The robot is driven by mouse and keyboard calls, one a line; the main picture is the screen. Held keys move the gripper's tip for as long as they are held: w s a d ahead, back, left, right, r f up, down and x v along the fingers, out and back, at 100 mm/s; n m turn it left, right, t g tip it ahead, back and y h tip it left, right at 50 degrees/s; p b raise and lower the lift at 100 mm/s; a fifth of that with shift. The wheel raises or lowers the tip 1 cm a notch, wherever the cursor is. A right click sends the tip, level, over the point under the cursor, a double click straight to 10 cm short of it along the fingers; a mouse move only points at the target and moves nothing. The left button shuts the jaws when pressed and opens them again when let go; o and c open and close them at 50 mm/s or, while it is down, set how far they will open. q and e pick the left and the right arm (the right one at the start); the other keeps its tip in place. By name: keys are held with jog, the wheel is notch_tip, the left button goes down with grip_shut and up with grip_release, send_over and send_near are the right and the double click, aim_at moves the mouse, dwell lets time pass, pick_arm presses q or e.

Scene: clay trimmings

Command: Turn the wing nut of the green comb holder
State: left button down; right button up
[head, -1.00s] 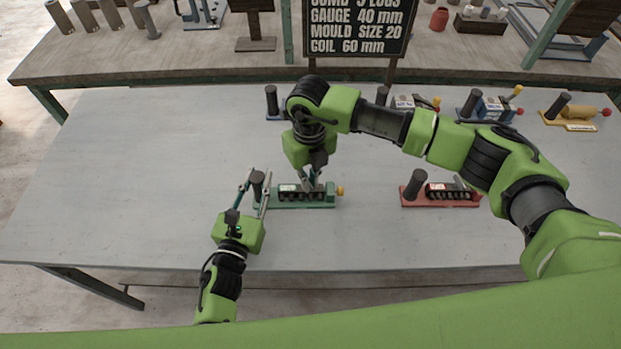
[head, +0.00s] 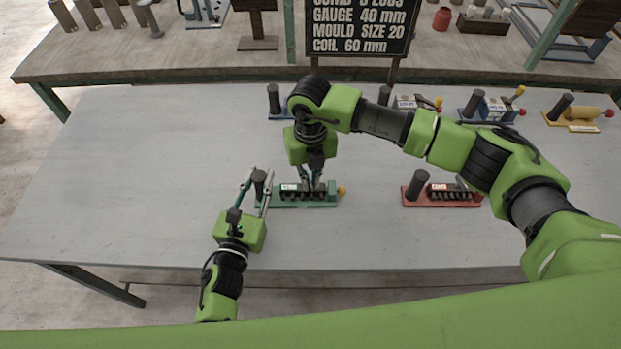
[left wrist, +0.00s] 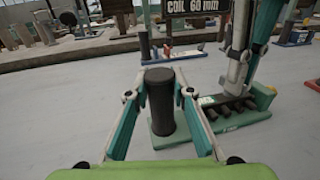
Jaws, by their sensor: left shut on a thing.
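The green comb holder (head: 328,198) lies on the grey table, with a row of dark slots, a dark upright post at its left end and a yellow knob (head: 341,190) at its right end. My left gripper (head: 257,187) has its fingers on either side of the dark post (left wrist: 160,102) and is shut on it.
A red comb holder (head: 440,202) stands to the right on the same table. Blue holders (head: 491,109) and a yellow one (head: 573,113) stand along the back edge. A black sign (head: 360,28) rises behind. The table's left part is clear.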

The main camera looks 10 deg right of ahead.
aim_at(311, 183)
jog(key=shift+o, duration=1.3)
jog(key=shift+r, duration=0.1)
notch_tip(311, 183, up, 12)
pick_arm(q)
jog(key=c, duration=1.7)
grip_release()
